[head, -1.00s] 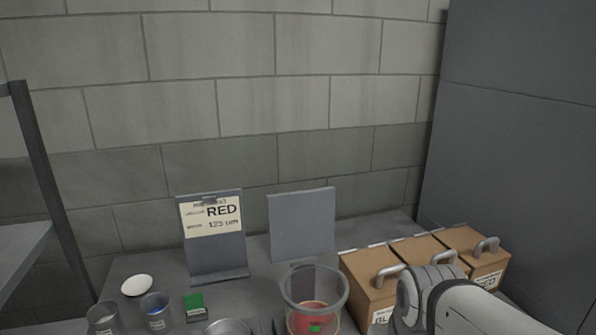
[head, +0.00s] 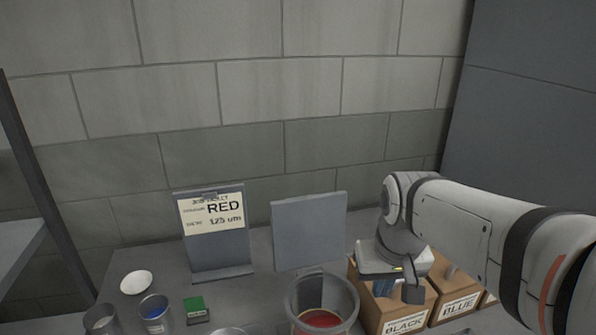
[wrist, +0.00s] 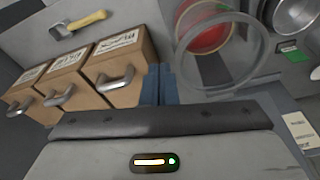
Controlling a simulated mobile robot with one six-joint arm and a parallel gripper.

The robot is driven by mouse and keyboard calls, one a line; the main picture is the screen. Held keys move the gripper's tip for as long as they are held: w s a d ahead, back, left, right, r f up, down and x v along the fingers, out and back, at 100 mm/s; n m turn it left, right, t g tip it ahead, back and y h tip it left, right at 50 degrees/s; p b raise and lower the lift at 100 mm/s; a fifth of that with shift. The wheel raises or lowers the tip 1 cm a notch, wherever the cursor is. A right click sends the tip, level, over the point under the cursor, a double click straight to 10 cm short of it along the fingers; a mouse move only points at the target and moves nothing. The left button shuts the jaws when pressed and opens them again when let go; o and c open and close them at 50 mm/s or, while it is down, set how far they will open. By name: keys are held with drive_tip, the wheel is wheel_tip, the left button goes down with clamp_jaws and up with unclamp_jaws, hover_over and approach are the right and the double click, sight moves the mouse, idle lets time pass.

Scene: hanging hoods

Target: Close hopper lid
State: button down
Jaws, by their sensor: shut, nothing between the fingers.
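The hopper (head: 322,300) is a clear round vessel with red material inside, at the bottom middle of the head view. Its lid (head: 309,230) is a flat grey square plate standing upright behind the rim, so the hopper is open. My gripper (head: 398,290) is shut and empty, to the right of the hopper, above or in front of the black box. In the wrist view the blue fingers (wrist: 158,84) are together beside the hopper (wrist: 215,45), apart from its rim. I cannot clearly make out the lid in the wrist view.
Wooden boxes with metal handles, labelled BLACK (head: 404,325) and BLUE (head: 459,306), stand right of the hopper. A RED job ticket stand (head: 216,250) is left of the lid. A white dish (head: 136,282), small cups and a green block (head: 195,305) lie at left.

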drive_tip(key=w+a+r+n+g+p, duration=0.1)
drive_tip(key=w+a+r+p, duration=0.2)
drive_tip(key=w+r, duration=0.35)
drive_tip(key=w+a+r+p, duration=0.3)
drive_tip(key=w+r, duration=0.3)
drive_tip(key=r, duration=0.1)
drive_tip(key=w+a+r+n, duration=0.1)
drive_tip(key=w+a+r, duration=0.2)
drive_tip(key=w+a, duration=0.7)
drive_tip(key=s+d+f+p, duration=0.1)
drive_tip(key=s+f, duration=0.2)
drive_tip(key=f, duration=0.5)
drive_tip(key=shift+f+n+g, duration=0.3)
drive_tip(key=shift+f, duration=0.1)
drive_tip(key=shift+s+a, duration=0.15)
drive_tip(key=shift+a, duration=0.05)
